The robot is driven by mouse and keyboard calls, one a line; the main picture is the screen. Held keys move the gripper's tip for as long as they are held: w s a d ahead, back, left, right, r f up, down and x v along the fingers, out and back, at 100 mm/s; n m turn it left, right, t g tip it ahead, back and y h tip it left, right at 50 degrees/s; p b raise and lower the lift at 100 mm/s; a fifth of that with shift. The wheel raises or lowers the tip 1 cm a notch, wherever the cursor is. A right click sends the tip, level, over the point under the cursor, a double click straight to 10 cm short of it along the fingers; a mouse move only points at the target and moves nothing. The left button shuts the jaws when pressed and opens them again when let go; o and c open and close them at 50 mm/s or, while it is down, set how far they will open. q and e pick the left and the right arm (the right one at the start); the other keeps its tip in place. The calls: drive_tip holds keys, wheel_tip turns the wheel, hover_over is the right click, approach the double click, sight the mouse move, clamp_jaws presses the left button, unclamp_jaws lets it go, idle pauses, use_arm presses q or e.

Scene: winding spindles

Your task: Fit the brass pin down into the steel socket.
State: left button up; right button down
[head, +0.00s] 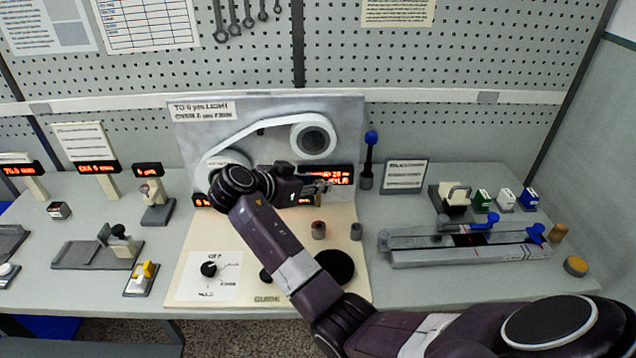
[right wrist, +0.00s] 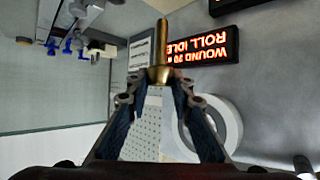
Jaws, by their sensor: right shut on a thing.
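My right gripper (head: 322,184) is above the beige panel, in front of the lit red display in the head view. In the right wrist view the gripper (right wrist: 160,98) is shut on the brass pin (right wrist: 160,74). The pin has a wide collar, and its thin shaft points to the top of that picture. Two short grey cylinders stand on the panel below the gripper, one with a reddish top (head: 318,230) and a plain one (head: 356,231). I cannot tell which is the steel socket. My left gripper is not in view.
The beige panel (head: 200,243) has a dial card and a black disc (head: 336,267). Behind it stands a board with a white belt loop (head: 255,126). A blue-topped post (head: 370,150) is right of the gripper. A grey slide fixture (head: 470,247) lies further right.

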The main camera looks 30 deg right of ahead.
sight(317, 203)
drive_tip(key=shift+f+b, duration=0.75)
drive_tip(key=shift+f, duration=0.15)
drive_tip(key=shift+f+b, duration=0.3)
drive_tip(key=shift+f, duration=0.05)
drive_tip(key=shift+f+b, duration=0.65)
drive_tip(key=shift+f, duration=0.25)
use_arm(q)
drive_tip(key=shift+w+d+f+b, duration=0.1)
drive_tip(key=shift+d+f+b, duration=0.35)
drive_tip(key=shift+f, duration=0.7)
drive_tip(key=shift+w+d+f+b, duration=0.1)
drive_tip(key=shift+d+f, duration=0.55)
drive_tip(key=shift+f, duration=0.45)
use_arm(e)
drive_tip(key=shift+f, duration=0.7)
use_arm(q)
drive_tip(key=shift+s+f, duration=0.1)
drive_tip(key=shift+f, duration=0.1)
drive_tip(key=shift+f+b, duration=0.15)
drive_tip(key=shift+b, duration=0.15)
use_arm(e)
drive_tip(key=shift+f, duration=0.15)
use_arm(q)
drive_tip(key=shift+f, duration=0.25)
use_arm(e)
drive_tip(key=shift+f, duration=0.3)
